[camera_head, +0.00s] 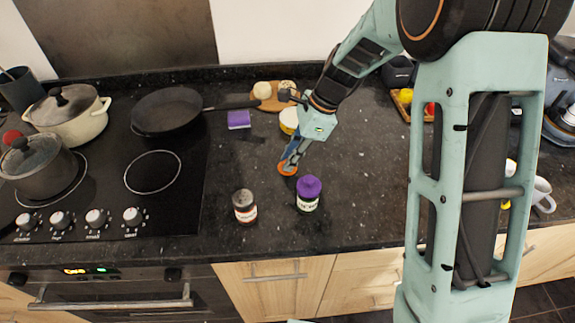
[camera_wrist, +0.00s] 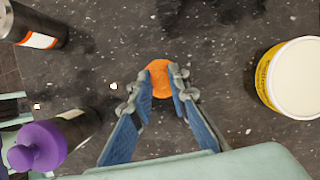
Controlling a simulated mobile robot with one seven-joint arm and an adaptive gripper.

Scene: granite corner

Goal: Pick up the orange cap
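The orange cap (camera_wrist: 160,77) is small and round, and it shows in the wrist view between the two fingertips of my gripper (camera_wrist: 159,84). The fingers lean in and meet the cap's edges on both sides, so the gripper looks shut on it. In the head view the orange cap (camera_head: 287,169) sits at the tips of my gripper (camera_head: 291,164), low over the dark counter. I cannot tell whether the cap still rests on the counter. The fingertips cover part of its sides.
A purple-capped bottle (camera_head: 308,194) and a dark jar (camera_head: 244,206) stand in front of the gripper. A yellow-and-white tub (camera_head: 289,120) is behind it. The hob with a black pan (camera_head: 167,110) is at left. Counter right of the bottle is clear.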

